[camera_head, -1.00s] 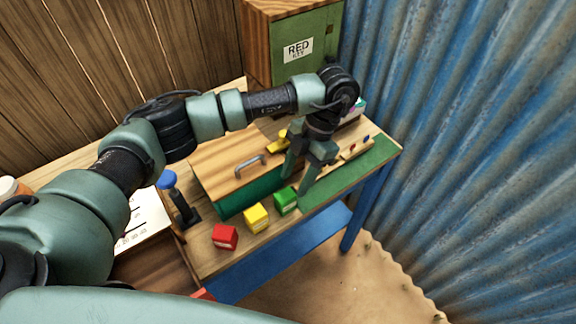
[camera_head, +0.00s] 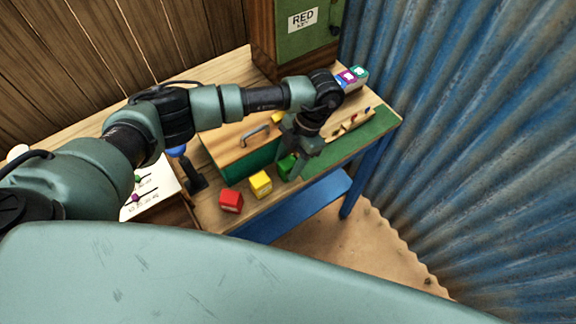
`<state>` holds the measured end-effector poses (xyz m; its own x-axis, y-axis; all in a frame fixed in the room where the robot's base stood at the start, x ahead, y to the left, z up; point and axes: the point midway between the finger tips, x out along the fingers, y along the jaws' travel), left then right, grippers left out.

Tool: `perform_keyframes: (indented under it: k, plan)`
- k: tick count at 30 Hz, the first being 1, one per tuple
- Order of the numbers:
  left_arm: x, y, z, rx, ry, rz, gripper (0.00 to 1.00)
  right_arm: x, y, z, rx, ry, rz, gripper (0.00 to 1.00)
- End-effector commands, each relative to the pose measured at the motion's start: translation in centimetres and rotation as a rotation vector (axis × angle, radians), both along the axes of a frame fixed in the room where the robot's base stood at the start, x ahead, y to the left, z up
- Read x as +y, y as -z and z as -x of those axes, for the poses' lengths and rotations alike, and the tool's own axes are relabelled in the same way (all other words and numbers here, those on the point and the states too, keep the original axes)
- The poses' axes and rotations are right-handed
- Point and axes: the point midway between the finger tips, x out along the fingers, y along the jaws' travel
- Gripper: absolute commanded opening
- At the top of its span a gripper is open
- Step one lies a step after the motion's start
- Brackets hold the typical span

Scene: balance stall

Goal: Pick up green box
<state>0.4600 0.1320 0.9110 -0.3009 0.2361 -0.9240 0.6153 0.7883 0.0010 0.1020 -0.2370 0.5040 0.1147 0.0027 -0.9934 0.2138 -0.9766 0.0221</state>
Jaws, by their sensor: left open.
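The green box (camera_head: 286,165) is a small cube near the front edge of the wooden table, at the right end of a row with a yellow box (camera_head: 260,184) and a red box (camera_head: 231,200). My left gripper (camera_head: 290,166) points down over the green box, with its open fingers around or just beside it. The fingers partly hide the box, and I cannot tell whether they touch it. My right gripper does not show.
A wooden-topped green case with a metal handle (camera_head: 256,133) stands close behind the boxes. A green mat (camera_head: 340,155) lies to the right. A blue-topped device (camera_head: 188,168) stands left. A corrugated blue wall (camera_head: 470,150) bounds the right side.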

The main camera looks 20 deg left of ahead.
Motion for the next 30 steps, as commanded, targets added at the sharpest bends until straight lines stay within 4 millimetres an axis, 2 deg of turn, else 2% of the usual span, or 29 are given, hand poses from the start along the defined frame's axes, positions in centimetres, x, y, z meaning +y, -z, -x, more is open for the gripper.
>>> perform_keyframes:
  k: [1,5,6,14,20,26,30]
  plan:
    - [0.0,0.0,0.0,0.0,0.0,0.0,0.39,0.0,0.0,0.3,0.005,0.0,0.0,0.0]
    - [0.0,0.0,0.0,0.0,0.0,0.0,0.03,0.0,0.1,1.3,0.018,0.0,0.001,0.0]
    - [0.0,0.0,0.0,0.0,0.0,0.0,0.0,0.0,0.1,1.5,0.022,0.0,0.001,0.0]
    - [0.0,-0.2,-0.1,-0.001,-0.001,0.0,0.0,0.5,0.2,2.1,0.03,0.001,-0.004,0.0]
    - [0.0,-1.4,-0.1,-0.003,-0.001,0.002,0.0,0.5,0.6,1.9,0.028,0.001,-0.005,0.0]
    - [0.0,-5.0,-0.2,-0.006,0.001,0.002,0.0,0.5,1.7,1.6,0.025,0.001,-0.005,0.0]
    - [0.0,-8.8,-0.2,-0.007,0.003,0.002,0.0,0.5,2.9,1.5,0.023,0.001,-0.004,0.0]
